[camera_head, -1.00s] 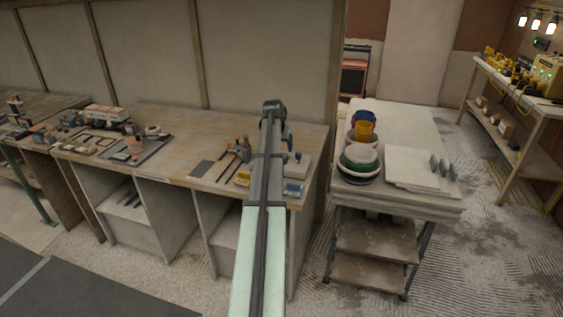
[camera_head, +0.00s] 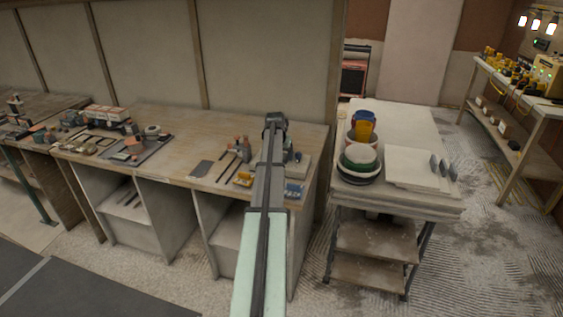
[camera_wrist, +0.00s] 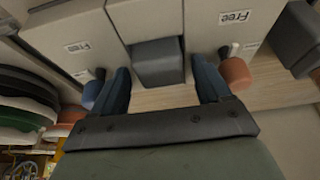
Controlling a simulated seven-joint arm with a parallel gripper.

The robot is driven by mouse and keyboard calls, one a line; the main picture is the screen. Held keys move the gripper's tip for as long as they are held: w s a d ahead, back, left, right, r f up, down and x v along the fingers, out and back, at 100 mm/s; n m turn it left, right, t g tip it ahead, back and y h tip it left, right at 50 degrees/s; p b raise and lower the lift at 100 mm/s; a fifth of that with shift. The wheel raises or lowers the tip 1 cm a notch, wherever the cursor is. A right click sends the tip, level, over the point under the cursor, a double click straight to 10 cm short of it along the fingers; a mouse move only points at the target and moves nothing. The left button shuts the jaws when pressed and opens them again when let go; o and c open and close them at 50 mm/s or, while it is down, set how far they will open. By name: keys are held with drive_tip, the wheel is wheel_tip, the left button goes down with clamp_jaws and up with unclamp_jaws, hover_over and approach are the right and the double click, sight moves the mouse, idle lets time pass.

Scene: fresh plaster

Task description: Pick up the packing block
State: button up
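In the wrist view, a plain grey block (camera_wrist: 158,62), which looks like the packing block, sits between and slightly beyond the two blue fingers of my gripper (camera_wrist: 160,66). The fingers are spread wide, with a gap on each side of the block, and hold nothing. A pale wooden surface shows below and beside the block. In the head view my arm reaches over the right end of the workbench (camera_head: 180,125). It hides my gripper there, and I cannot make out the block in that view.
An orange-brown rounded item (camera_wrist: 235,73) is close to the right finger, and a dark grey object (camera_wrist: 298,40) lies farther right. Stacked bowls (camera_head: 358,165) stand on the cart.

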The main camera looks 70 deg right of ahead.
drive_tip(key=c, duration=1)
drive_tip(key=shift+o, duration=0.2)
